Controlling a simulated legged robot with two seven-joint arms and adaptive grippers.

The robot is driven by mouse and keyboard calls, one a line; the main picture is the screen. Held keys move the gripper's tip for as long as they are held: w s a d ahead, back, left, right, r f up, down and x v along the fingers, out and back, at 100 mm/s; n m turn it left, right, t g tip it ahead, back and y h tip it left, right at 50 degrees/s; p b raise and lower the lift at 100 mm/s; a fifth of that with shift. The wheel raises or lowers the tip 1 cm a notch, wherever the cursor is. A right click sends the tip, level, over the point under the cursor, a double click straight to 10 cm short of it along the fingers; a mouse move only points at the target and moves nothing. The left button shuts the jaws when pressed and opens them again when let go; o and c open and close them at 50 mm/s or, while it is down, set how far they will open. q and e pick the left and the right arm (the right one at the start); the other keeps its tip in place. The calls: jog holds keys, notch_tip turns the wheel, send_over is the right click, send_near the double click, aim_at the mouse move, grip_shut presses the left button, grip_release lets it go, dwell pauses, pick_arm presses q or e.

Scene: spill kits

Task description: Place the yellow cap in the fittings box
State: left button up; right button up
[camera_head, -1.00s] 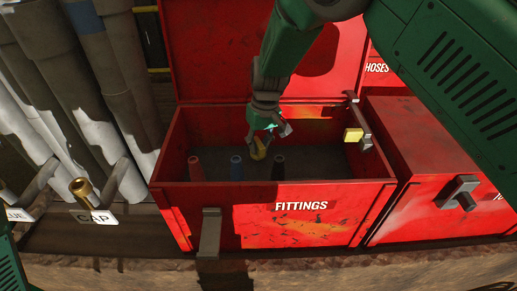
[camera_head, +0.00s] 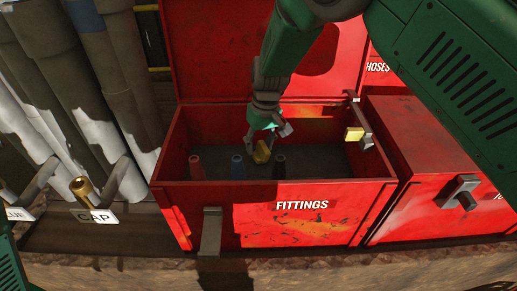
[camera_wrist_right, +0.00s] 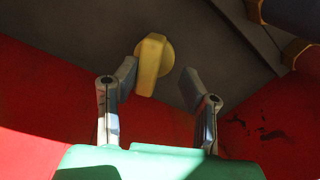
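The yellow cap (camera_head: 262,152) is inside the open red fittings box (camera_head: 240,205), behind the row of red, blue and black fittings. In the right wrist view the yellow cap (camera_wrist_right: 152,65) appears against the dark box floor, beyond my fingertips and nearer the left finger. My right gripper (camera_head: 263,138) reaches down into the box just above the cap. Its fingers (camera_wrist_right: 158,85) are spread apart with a gap between them; I cannot tell if the left one still touches the cap. My left gripper is out of view.
Red (camera_head: 196,168), blue (camera_head: 237,167) and black (camera_head: 279,167) fittings stand near the box's front wall. The raised lid (camera_head: 215,50) is behind. A closed red box (camera_head: 430,150) stands to the right. A brass fitting (camera_head: 81,188) is by the CAP label (camera_head: 96,217).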

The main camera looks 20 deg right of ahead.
aim_at(263, 145)
notch_tip(263, 145, up, 10)
jog(key=d, duration=0.1)
jog(key=shift+r+b, duration=0.25)
jog(key=shift+b, duration=0.05)
